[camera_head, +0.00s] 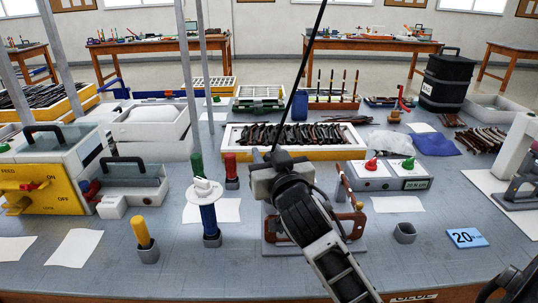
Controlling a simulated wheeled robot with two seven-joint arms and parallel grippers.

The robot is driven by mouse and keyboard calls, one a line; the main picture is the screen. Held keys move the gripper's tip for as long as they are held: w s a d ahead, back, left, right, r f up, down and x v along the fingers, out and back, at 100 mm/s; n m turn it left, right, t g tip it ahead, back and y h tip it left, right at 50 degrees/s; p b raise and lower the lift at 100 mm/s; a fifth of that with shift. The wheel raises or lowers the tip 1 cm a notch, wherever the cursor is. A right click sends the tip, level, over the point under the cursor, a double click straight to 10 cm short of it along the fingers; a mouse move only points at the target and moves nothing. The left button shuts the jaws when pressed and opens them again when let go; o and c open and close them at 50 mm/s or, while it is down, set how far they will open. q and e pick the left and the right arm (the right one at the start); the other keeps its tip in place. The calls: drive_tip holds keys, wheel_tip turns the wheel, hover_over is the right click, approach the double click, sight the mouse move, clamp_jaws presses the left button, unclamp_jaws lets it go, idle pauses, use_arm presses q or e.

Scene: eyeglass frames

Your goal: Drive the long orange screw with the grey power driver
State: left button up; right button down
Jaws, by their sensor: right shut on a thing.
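My right gripper (284,178) is in the middle of the table and shut on a grey, boxy thing (263,183), which looks like the grey power driver. A thin black cord or rod rises from there to the top edge. The gripper and my arm hide most of the driver and its tip. Just behind and below stands a red-brown fixture (348,224) on a grey base. A thin orange piece (346,188) leans at its right side. I cannot tell if this is the long orange screw. My left gripper is not in view.
Yellow (143,232), blue (209,218) and red (231,166) handles stand in cups to the left. A frame tray (240,136) and a button box (390,176) lie behind.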

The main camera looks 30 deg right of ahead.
drive_tip(key=shift+f, duration=0.25)
use_arm(q)
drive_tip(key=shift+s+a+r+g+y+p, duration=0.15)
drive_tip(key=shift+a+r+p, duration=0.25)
drive_tip(key=shift+p, duration=1.2)
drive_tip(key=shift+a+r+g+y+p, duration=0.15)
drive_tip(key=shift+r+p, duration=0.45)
drive_tip(key=shift+p, duration=1)
use_arm(e)
wheel_tip(320, 180, up, 6)
drive_tip(key=shift+r, duration=0.25)
